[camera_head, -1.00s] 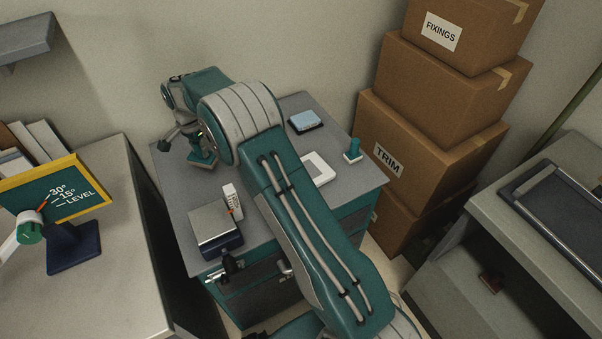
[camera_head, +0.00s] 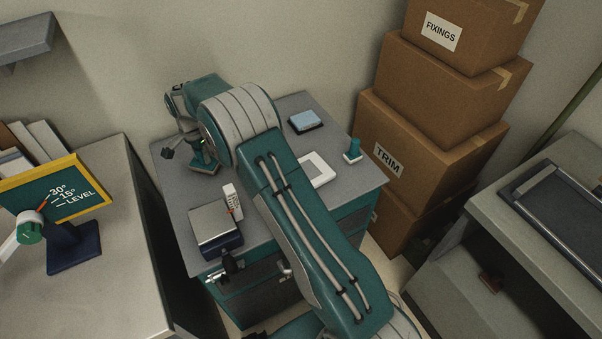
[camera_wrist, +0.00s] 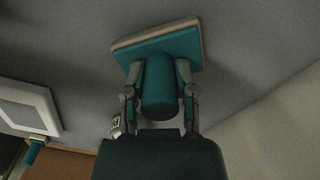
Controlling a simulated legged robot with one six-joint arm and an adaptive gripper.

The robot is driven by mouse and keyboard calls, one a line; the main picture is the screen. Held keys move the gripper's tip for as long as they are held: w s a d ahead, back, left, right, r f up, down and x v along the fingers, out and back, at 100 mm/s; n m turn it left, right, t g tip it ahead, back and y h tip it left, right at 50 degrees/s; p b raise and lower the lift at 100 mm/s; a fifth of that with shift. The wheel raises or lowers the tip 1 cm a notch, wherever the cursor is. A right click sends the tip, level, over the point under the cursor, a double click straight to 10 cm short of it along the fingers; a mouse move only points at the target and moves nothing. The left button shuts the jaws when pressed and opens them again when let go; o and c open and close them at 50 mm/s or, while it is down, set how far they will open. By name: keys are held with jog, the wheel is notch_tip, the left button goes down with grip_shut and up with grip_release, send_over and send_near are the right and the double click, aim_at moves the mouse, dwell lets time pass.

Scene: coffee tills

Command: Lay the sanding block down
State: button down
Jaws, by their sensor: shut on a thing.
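The sanding block (camera_head: 206,164) is a teal plate with a tan pad and a round teal handle. My gripper (camera_head: 188,143) is shut on its handle, at the back left of the grey desk. In the wrist view the block (camera_wrist: 158,50) shows its plate beyond the fingertips, and the handle (camera_wrist: 159,88) sits between the two fingers of my gripper (camera_wrist: 157,85). The block is over the grey desk top (camera_head: 180,200); I cannot tell whether it touches it. Part of the gripper is hidden by my arm in the head view.
Cartons (camera_head: 425,140) are stacked at right.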

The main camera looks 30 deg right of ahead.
jog(key=shift+f, duration=0.55)
jog(key=shift+c, duration=1.7)
grip_release()
jog(key=shift+f, duration=0.1)
notch_tip(320, 180, up, 11)
jog(key=shift+a+r, duration=0.1)
jog(key=shift+r, duration=0.35)
